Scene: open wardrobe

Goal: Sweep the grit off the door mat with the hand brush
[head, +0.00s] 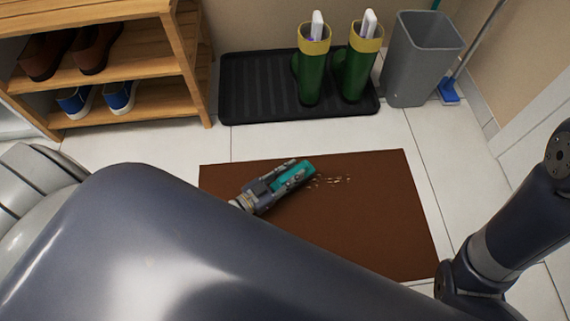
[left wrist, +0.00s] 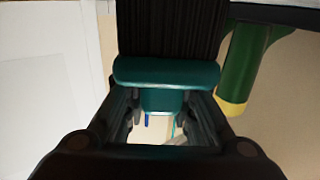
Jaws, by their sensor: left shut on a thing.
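The brown door mat (head: 380,235) lies flat on the tiled floor. Pale grit (head: 330,182) is scattered in a small patch on its upper middle part. My left gripper (head: 284,180) is shut on the teal hand brush (head: 300,172), over the mat just left of the grit. In the left wrist view the brush's teal body (left wrist: 165,73) lies across between the fingers, with dark bristles (left wrist: 170,28) on it. Whether the bristles touch the mat cannot be told. My right arm shows at the right edge, but its gripper is out of view.
A black boot tray (head: 265,90) with two green boots (head: 310,75) stands behind the mat. A grey bin (head: 420,60) and a blue-headed broom (head: 449,92) are right of it. A wooden shoe rack (head: 190,60) stands at the left. Tiles between tray and mat are clear.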

